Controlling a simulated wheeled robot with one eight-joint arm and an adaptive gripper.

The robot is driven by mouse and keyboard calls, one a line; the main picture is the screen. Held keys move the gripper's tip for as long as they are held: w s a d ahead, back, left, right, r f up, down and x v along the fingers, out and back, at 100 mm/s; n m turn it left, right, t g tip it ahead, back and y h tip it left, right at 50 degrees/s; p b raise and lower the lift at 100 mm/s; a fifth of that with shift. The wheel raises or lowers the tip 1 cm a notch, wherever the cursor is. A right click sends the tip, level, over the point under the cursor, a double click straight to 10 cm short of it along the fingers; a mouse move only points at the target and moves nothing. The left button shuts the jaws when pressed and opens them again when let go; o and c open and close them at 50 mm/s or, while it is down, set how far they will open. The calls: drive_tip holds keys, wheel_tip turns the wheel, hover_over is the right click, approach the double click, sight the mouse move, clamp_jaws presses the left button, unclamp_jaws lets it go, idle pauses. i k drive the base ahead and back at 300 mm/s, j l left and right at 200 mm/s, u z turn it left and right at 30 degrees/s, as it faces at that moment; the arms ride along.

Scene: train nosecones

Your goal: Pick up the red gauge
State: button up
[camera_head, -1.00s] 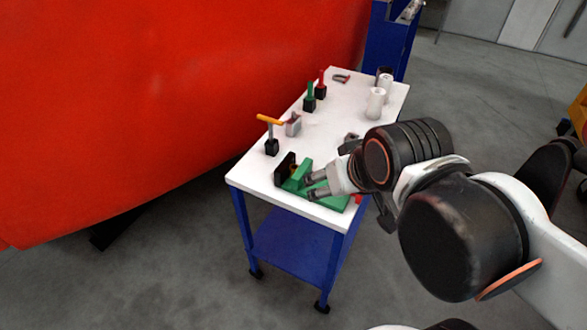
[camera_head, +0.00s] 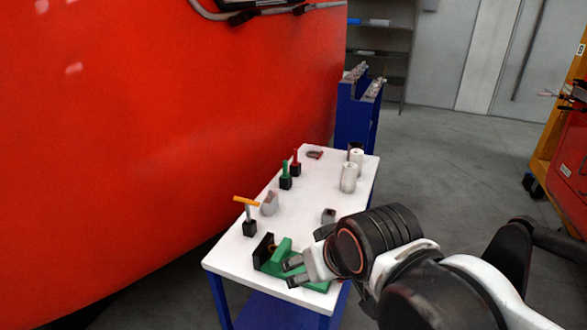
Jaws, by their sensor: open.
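A thin red upright piece in a black block, which looks like the red gauge (camera_head: 296,160), stands on the white top of the cart (camera_head: 225,258) towards its far left edge. A similar green piece (camera_head: 286,171) stands just in front of it. My gripper (camera_head: 290,273) is at the near end of the cart, well apart from the red piece. Its two fingers are apart and point left, in front of or over a green fixture (camera_head: 274,257). The arm hides part of the cart's right side.
An orange-topped tool in a black block (camera_head: 249,222) and a grey piece (camera_head: 270,203) stand along the left edge. White cylinders (camera_head: 349,178) stand at the far right. A large red nosecone (camera_head: 150,150) borders the cart's left. The middle of the top is clear.

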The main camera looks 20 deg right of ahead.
sight(295, 163)
drive_tip(key=i+l+u, duration=0.15)
drive_tip(key=l, duration=0.4)
drive_tip(key=l+u, duration=0.1)
drive_tip(key=l, duration=0.45)
drive_tip(key=i+l+u, duration=0.15)
drive_tip(key=l, duration=0.45)
drive_tip(key=i+l+u, duration=0.1)
drive_tip(key=i+l, duration=0.15)
drive_tip(key=i+l+u, duration=0.15)
drive_tip(key=l, duration=0.2)
drive_tip(key=i+l+u, duration=0.1)
drive_tip(key=i+l, duration=0.15)
drive_tip(key=i+l+u, duration=0.15)
drive_tip(key=l, duration=0.25)
drive_tip(key=i+l+u, duration=0.1)
drive_tip(key=l, duration=0.25)
drive_tip(key=i+l+u, duration=0.1)
drive_tip(key=i+l, duration=0.2)
drive_tip(key=l, duration=0.1)
